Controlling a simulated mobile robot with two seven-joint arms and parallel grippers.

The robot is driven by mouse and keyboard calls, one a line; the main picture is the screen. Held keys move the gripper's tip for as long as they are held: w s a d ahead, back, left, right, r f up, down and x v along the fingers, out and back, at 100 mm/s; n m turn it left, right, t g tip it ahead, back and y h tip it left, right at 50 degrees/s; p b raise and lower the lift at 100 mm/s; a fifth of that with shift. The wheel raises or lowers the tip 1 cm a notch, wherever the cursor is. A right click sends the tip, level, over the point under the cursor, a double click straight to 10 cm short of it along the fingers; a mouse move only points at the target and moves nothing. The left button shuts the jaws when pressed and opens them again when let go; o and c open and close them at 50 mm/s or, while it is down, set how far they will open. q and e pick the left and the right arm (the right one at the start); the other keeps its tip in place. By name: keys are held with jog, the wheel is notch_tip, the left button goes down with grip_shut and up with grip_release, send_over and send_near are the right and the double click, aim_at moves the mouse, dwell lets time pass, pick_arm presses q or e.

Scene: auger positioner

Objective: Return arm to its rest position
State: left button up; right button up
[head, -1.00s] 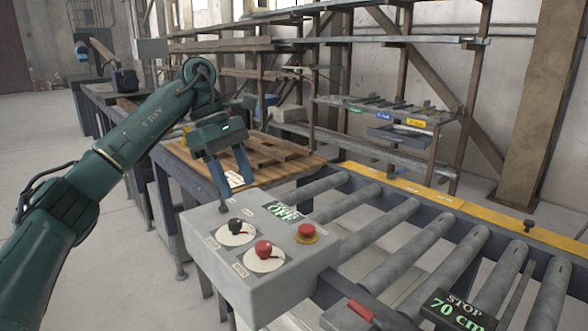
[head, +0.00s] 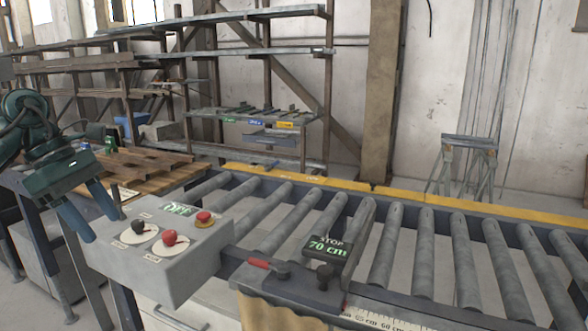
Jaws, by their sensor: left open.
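My left arm comes in from the left edge, dark green. Its gripper (head: 104,229) is open and empty, with two blue-grey fingers pointing down at the left end of the grey control box (head: 190,268). I cannot tell whether the fingertips clear the box. The box carries a black knob (head: 138,226), a red knob (head: 169,238), a red stop button (head: 204,217) and a small display (head: 180,209) reading OFF. My right gripper is not in view.
A roller conveyor (head: 430,255) with a yellow rail (head: 375,188) runs to the right. A stop block (head: 327,249) reading 70 cm, with a red-handled lever (head: 258,263), sits on its near side. Wooden planks (head: 150,165) lie behind the gripper. A trestle (head: 468,155) stands by the wall.

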pick_arm(q)
jog(key=s+d+f+n+t+h, duration=0.1)
jog(key=d+f+n+t+h, duration=0.1)
jog(key=d+f+n+h, duration=0.55)
jog(key=d+f+n+t+h, duration=0.2)
jog(key=d+n+t+h, duration=0.15)
jog(key=d, duration=0.75)
jog(key=s+d+f+n+t+h, duration=0.1)
jog(key=d+f+n+t+h, duration=0.1)
jog(key=d+f+n+h, duration=0.45)
jog(key=s+a+f+n+t+y, duration=0.15)
jog(key=f+n+t+y, duration=0.45)
jog(key=n, duration=0.6)
jog(key=s+f+n+t+y, duration=0.3)
jog(key=f+n+y, duration=0.3)
jog(key=n+y, duration=0.45)
jog(key=s+a+f+n+g+y, duration=0.2)
jog(key=s+f+n+g, duration=0.4)
jog(key=s+f+n, duration=0.5)
jog(key=shift+s+a+f+y, duration=0.4)
jog(key=shift+s+a+f, duration=0.35)
jog(key=shift+s+f, duration=0.2)
jog(key=shift+c, duration=0.2)
